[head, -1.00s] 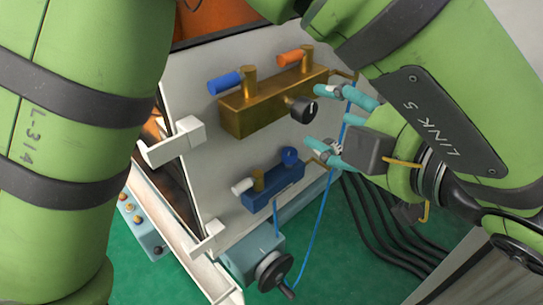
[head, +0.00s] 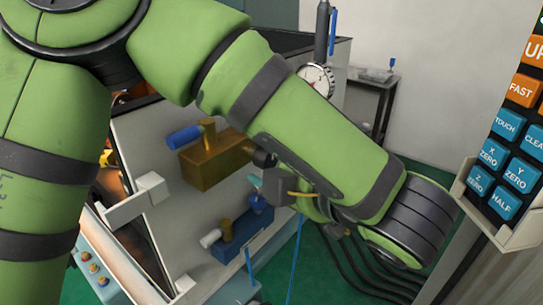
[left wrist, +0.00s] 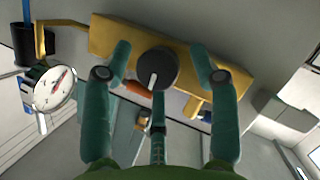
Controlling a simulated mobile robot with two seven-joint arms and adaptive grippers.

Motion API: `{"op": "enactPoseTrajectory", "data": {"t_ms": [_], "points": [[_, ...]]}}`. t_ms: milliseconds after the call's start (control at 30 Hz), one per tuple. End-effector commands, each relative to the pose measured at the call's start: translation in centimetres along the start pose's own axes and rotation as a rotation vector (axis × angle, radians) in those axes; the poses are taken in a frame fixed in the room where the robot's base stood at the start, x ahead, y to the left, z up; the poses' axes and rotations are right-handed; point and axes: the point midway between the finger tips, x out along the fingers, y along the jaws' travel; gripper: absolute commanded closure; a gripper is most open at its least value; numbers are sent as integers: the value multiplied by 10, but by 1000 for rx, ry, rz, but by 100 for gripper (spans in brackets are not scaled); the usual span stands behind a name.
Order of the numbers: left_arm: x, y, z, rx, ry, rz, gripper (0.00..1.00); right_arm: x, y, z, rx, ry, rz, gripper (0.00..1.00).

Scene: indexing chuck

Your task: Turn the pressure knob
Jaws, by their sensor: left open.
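The black round knob (left wrist: 157,68) with a white pointer mark sits on the front of the brass valve block (left wrist: 105,38). In the left wrist view the mark points downward. My left gripper (left wrist: 161,52) is open, one teal fingertip on each side of the knob, with visible gaps. A third finger lies below it. In the head view my left gripper (head: 256,182) is mostly hidden by my arm; one fingertip shows near the black knob (head: 263,158) on the brass block (head: 215,165). Whether any finger touches the knob cannot be told. My right gripper is out of view.
A blue valve block (head: 243,232) sits just below the brass one. A blue handle (head: 184,137) sticks out at the left. A white dial gauge (head: 316,79) stands behind my arm. A button pendant (head: 510,150) is at the right. Black cables (head: 350,262) run over the green floor.

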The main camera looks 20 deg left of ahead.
Motion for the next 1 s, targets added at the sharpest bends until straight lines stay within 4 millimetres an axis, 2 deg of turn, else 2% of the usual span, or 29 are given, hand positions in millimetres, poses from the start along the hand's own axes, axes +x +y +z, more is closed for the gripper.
{"op": "enactPoseTrajectory", "data": {"t_ms": [33,133,167,567,1000], "points": [[0,0,0,0,0,0,48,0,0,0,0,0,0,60],[0,0,0,0,0,0,88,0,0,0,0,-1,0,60],[0,0,0,1,1,-1,94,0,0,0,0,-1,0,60],[0,1,-2,43,1,-21,94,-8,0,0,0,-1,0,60],[-1,6,-4,325,-6,-149,94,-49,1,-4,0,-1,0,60]]}}
